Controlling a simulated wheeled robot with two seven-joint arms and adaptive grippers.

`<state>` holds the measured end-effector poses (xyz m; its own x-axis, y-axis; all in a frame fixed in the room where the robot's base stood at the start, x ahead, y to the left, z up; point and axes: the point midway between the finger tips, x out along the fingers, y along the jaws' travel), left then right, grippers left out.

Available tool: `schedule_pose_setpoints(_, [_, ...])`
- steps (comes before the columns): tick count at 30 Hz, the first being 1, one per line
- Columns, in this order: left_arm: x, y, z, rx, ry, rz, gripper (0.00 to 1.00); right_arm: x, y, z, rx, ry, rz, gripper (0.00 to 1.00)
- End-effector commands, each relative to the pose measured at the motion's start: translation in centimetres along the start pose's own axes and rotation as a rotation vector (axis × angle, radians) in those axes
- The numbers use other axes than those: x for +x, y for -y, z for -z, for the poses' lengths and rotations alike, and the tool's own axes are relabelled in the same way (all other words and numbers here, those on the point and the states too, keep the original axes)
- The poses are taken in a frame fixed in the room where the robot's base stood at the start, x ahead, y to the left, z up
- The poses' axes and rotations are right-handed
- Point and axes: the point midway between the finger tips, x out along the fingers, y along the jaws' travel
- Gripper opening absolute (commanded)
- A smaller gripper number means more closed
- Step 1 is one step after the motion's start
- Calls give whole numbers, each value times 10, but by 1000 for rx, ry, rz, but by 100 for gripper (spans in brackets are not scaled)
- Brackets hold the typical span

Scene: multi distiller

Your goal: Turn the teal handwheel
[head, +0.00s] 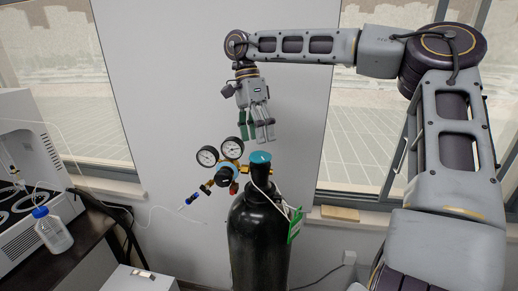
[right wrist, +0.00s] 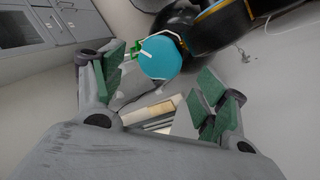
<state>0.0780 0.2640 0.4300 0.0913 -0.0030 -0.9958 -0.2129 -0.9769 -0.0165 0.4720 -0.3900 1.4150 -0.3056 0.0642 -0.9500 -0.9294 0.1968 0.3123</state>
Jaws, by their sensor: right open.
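The teal handwheel (head: 260,157) is a small round knob on top of a black gas cylinder (head: 258,235) in the head view. It also shows as a teal disc (right wrist: 160,57) between and beyond my fingers in the right wrist view. My right gripper (head: 262,132) points down above the handwheel, apart from it. Its green-padded fingers (right wrist: 165,95) are spread with nothing between them. My left gripper is not in view.
A regulator with two gauges (head: 220,152) stands just left of the handwheel. A green tag (head: 295,225) hangs on the cylinder's right side. A dark bench (head: 60,250) with a bottle (head: 52,230) is at the left.

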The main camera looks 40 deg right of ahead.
Motion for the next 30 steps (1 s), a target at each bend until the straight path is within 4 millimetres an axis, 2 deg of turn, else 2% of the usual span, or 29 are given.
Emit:
schedule_pose_setpoints(12, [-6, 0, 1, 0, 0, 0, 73, 36, -1, 0, -1, 1, -1, 73])
schedule_pose_setpoints(26, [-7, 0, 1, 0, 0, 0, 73, 42, 0, 0, 0, 1, 0, 73])
schedule_pose_setpoints(30, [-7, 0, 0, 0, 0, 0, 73, 42, 0, 0, 0, 1, 0, 55])
